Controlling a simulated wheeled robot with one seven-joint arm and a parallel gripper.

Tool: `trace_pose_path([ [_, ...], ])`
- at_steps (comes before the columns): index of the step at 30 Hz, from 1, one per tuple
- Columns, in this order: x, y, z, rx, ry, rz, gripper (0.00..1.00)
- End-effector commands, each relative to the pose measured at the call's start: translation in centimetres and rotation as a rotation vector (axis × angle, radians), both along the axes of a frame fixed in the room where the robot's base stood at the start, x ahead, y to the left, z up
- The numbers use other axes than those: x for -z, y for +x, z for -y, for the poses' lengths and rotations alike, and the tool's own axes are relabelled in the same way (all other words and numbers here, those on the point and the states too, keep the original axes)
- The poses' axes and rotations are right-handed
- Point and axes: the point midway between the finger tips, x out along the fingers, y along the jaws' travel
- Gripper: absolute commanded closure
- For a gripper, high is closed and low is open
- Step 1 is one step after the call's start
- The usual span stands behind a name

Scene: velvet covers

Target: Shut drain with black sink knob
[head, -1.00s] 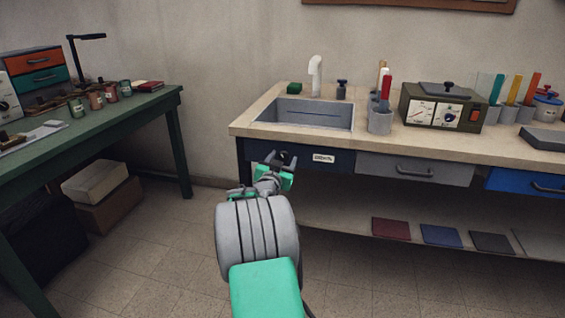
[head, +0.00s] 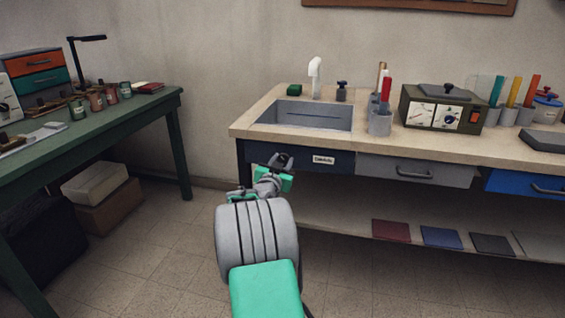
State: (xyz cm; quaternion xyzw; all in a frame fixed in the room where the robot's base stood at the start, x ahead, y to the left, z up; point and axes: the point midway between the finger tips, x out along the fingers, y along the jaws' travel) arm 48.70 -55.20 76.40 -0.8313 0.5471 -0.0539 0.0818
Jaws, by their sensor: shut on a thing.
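The grey sink (head: 303,116) is set into the pale counter at its left end, with a white tap (head: 315,76) behind it. The black sink knob (head: 283,156) is on the dark blue front panel (head: 338,162) below the sink, left of a small white label. My gripper (head: 281,160) is at that panel with its fingers shut on the knob. The fingers hide most of the knob, so its turn angle cannot be told. The drain itself cannot be made out in the basin.
A dark bottle (head: 341,91) and a green sponge (head: 294,90) stand behind the sink. A grey cup with tools (head: 380,122) and an olive meter box (head: 443,108) stand to the right. A green table (head: 150,105) is at the left. The floor between is clear.

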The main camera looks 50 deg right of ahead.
Motion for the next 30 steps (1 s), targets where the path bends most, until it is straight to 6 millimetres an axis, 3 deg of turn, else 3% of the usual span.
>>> trace_pose_path([
  [14, 0.03, -0.04, 0.00, 0.001, -0.052, -0.123, 1.00],
  [30, -0.04, -0.09, 0.02, 0.001, -0.243, -0.568, 1.00],
])
